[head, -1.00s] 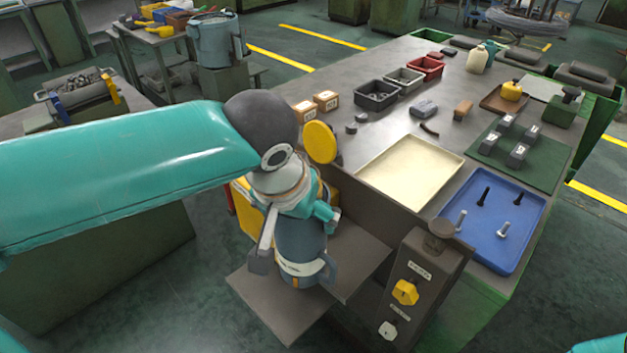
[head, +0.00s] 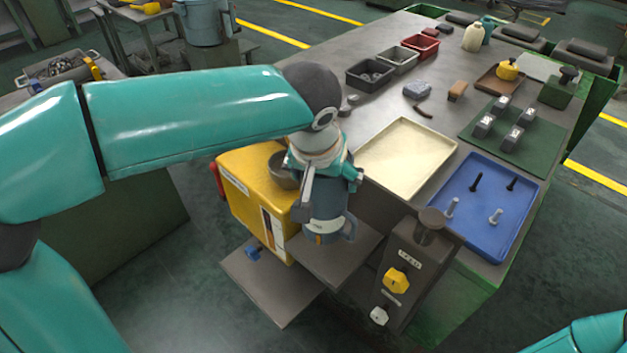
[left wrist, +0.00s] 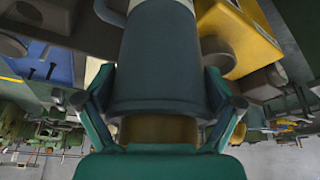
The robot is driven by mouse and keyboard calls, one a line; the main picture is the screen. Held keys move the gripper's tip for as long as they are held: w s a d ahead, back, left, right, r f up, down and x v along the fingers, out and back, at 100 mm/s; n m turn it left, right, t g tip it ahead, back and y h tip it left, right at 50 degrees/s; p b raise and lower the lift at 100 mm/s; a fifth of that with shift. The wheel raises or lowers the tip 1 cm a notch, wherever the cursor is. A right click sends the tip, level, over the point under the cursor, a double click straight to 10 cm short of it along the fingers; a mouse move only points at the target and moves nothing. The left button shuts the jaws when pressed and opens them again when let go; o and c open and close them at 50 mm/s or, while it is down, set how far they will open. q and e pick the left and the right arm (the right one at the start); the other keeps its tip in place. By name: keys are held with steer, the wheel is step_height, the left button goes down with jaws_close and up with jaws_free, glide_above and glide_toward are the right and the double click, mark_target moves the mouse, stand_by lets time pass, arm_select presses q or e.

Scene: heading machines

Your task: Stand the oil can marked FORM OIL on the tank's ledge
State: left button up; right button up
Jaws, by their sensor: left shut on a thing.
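A blue-grey can (head: 325,212) with a handle and a pale band hangs upright in my left gripper (head: 328,184). In the left wrist view the can (left wrist: 155,60) fills the middle, and the fingers (left wrist: 160,100) close on it from both sides. Its lettering is not readable. The yellow tank (head: 240,200) stands just left of the can. A low grey ledge (head: 270,290) juts out at the tank's foot, with a blue tap above it. The can is over a higher grey plate (head: 335,258); I cannot tell whether it touches. My right gripper is out of view.
A control box (head: 405,265) with a yellow knob stands close to the right of the plate. The bench behind holds a cream tray (head: 405,155), a blue tray (head: 485,210) with bolts, and several bins. A metal bowl (head: 283,170) sits on the tank.

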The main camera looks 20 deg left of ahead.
arm_select(q)
steer(key=w, duration=0.1)
steer(key=w+d+p, duration=0.1)
steer(key=w, duration=0.1)
steer(key=shift+f, duration=0.2)
step_height(320, 180, down, 4)
steer(key=b, duration=0.3)
steer(key=shift+w+b, duration=0.1)
steer(key=shift+b, duration=0.3)
steer(key=shift+f+b, duration=0.85)
steer(key=shift+f, duration=0.15)
steer(key=shift+f+b, duration=0.55)
steer(key=o, duration=1.5)
steer(key=shift+c, duration=0.2)
steer(key=shift+o, duration=0.2)
steer(key=shift+d, duration=0.1)
